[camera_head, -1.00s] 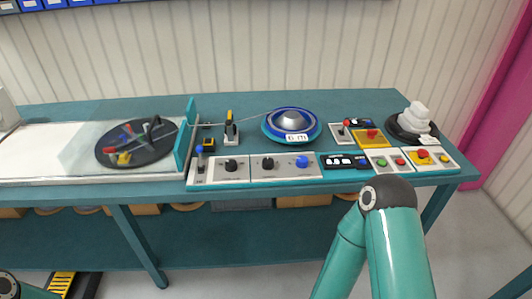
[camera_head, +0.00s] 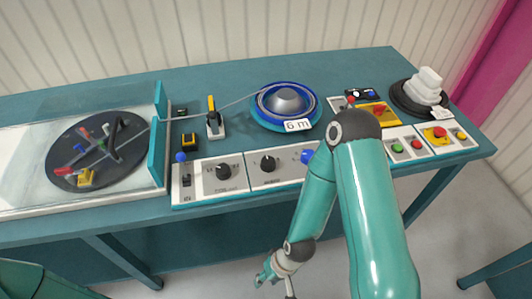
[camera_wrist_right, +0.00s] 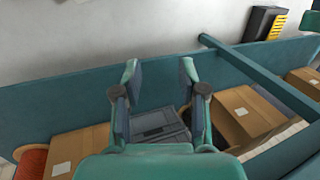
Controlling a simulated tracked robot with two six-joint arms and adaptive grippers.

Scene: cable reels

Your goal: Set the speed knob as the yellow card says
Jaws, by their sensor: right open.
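Two black knobs stand on pale panels at the bench's front edge: a left knob (camera_head: 223,172) and a right knob (camera_head: 268,164). Their markings are too small to read, so I cannot tell which is the speed knob. My right gripper (camera_head: 268,275) hangs low in front of the bench, below and apart from the knobs. In the right wrist view it is open and empty (camera_wrist_right: 160,75). My left gripper is not in view.
A blue reel (camera_head: 285,104) with a "6 m" label and a black disc (camera_head: 99,150) stand on the bench. Panels with red and green buttons (camera_head: 405,145) are at the right. Cardboard boxes (camera_wrist_right: 248,112) and a grey crate (camera_wrist_right: 158,125) sit below.

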